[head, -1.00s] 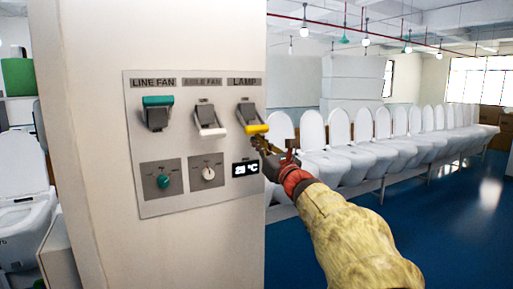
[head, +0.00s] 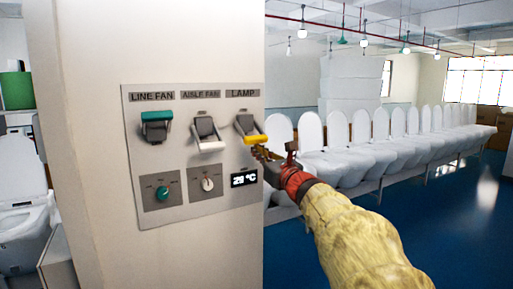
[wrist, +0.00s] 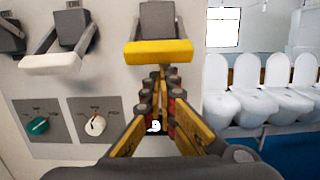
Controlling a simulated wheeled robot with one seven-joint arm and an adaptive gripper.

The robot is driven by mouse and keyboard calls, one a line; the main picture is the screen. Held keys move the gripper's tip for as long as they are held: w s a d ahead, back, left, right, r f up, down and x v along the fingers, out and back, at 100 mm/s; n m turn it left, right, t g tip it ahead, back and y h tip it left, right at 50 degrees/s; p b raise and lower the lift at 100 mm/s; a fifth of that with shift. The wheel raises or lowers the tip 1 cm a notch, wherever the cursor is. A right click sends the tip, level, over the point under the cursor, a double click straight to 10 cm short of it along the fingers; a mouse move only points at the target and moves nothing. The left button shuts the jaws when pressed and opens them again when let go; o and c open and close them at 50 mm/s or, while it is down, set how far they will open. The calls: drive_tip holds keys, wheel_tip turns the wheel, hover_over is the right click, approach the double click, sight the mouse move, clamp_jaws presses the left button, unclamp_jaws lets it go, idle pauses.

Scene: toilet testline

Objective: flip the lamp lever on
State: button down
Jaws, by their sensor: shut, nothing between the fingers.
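The lamp lever has a yellow handle (head: 255,139) under the LAMP label on the grey panel (head: 150,213); the handle is swung down. In the wrist view the yellow handle (wrist: 158,53) spans the top middle, its grey mount above. My gripper (head: 262,152) is just below the handle, at the panel's right edge. In the wrist view the gripper (wrist: 160,72) points up at the underside of the handle, fingers shut and empty. I cannot tell whether the fingertips touch the handle.
Left of the lamp lever are the white AISLE FAN lever (head: 208,147), swung down, and the teal LINE FAN lever (head: 156,116), up. Below sit a teal knob (head: 162,193), a white knob (head: 208,184) and a temperature display (head: 244,179). Rows of white toilets (head: 345,165) stand right.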

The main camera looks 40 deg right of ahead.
drive_tip(key=r+p, duration=0.1)
drive_tip(key=s+r+g+p, duration=0.1)
drive_tip(key=p, duration=0.1)
drive_tip(key=r+p, duration=0.1)
drive_tip(key=shift+s+a+r, duration=0.1)
drive_tip(key=shift+s+a, duration=0.1)
drive_tip(key=shift+s, duration=0.2)
wheel_tip(320, 180, up, 10)
drive_tip(key=f+p, duration=0.1)
drive_tip(key=p, duration=0.2)
hover_over(258, 142)
drive_tip(key=s, duration=0.3)
drive_tip(key=shift+w+a+r+y, duration=0.2)
drive_tip(key=shift+a+r+y, duration=0.1)
drive_tip(key=shift+a, duration=0.15)
drive_tip(key=shift+f, duration=0.1)
